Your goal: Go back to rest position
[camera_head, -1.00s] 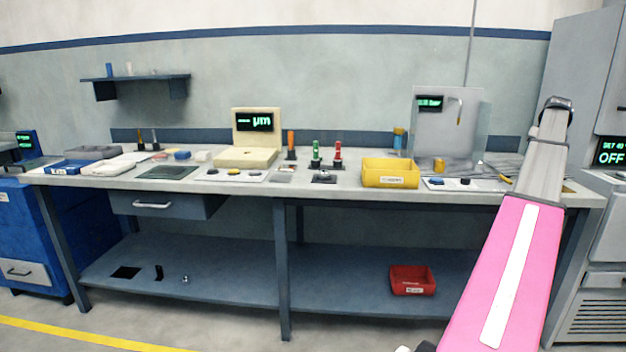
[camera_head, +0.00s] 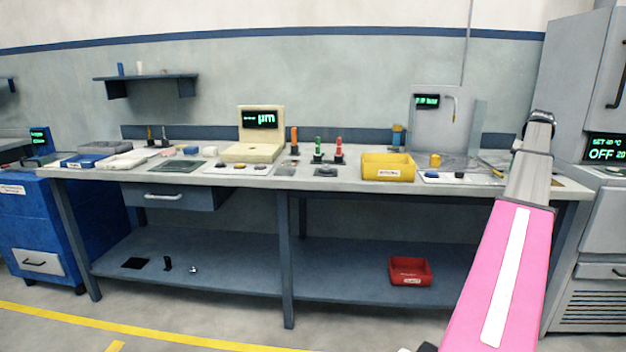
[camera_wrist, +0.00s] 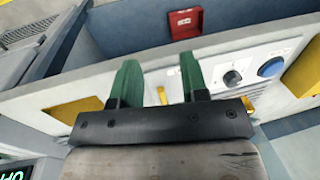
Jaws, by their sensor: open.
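My gripper shows in the wrist view (camera_wrist: 160,88), with its two green fingers apart and nothing between them. Beyond the fingers is a pale panel (camera_wrist: 215,75) with a dark knob and a blue knob. A small yellow piece shows past the gap between the fingers. In the head view my pink and grey arm reaches up over the right end of the workbench (camera_head: 330,184). The fingers themselves cannot be made out in that view.
A yellow bin (camera_head: 388,168) and a cream gauge (camera_head: 254,150) stand on the bench. A red bin (camera_head: 410,271) sits on the lower shelf. A grey cabinet (camera_head: 590,80) stands close to my arm at right. The floor in front is clear.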

